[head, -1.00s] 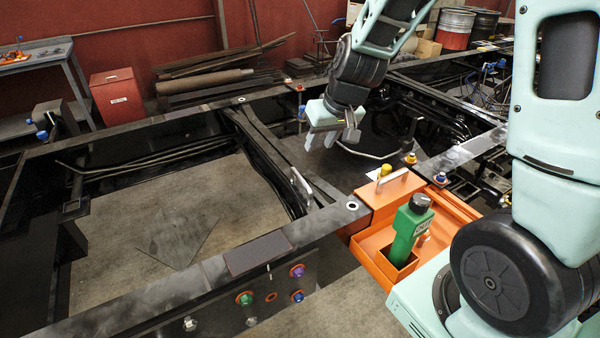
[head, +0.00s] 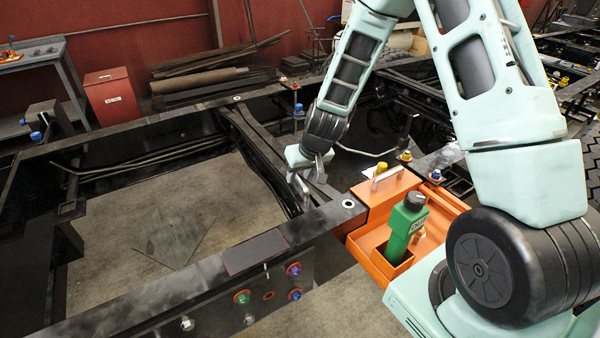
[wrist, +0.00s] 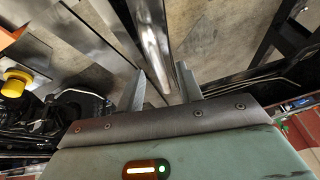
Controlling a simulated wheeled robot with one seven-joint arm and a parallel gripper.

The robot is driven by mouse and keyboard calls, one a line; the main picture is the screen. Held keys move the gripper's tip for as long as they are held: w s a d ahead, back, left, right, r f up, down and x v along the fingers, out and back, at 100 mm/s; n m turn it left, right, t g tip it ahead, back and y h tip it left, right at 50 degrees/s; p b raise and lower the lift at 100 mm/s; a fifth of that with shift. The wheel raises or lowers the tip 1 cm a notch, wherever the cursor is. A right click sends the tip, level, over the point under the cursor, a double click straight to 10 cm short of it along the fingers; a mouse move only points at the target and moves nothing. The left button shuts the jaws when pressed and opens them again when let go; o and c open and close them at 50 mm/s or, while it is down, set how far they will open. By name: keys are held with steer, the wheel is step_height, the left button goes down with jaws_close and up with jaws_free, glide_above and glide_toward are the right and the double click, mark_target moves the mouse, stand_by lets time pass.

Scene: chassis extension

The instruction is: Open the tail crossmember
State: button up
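The tail crossmember (head: 262,150) is a dark beam running across the black chassis frame, with an upright silver handle (head: 301,190) near its close end. My gripper (head: 307,172) is just above and at this handle in the head view, pointing down. In the wrist view, my gripper (wrist: 160,78) has its two fingers apart. The shiny handle bar (wrist: 153,40) shows ahead of the gap between them. I cannot tell whether either finger touches the bar. The lower part of the handle is partly hidden in the wrist view.
An orange tray (head: 365,245) with a green bottle (head: 404,228) sits right of the handle, beside my base. The near frame rail (head: 190,285) carries coloured bolts. The left frame bay is open to the floor.

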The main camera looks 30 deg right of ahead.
jaws_close()
steer(key=a, duration=0.5)
steer(key=shift+p, duration=0.35)
jaws_free()
steer(key=p+v, duration=0.1)
steer(key=v, duration=1.6)
steer(key=shift+p, duration=0.3)
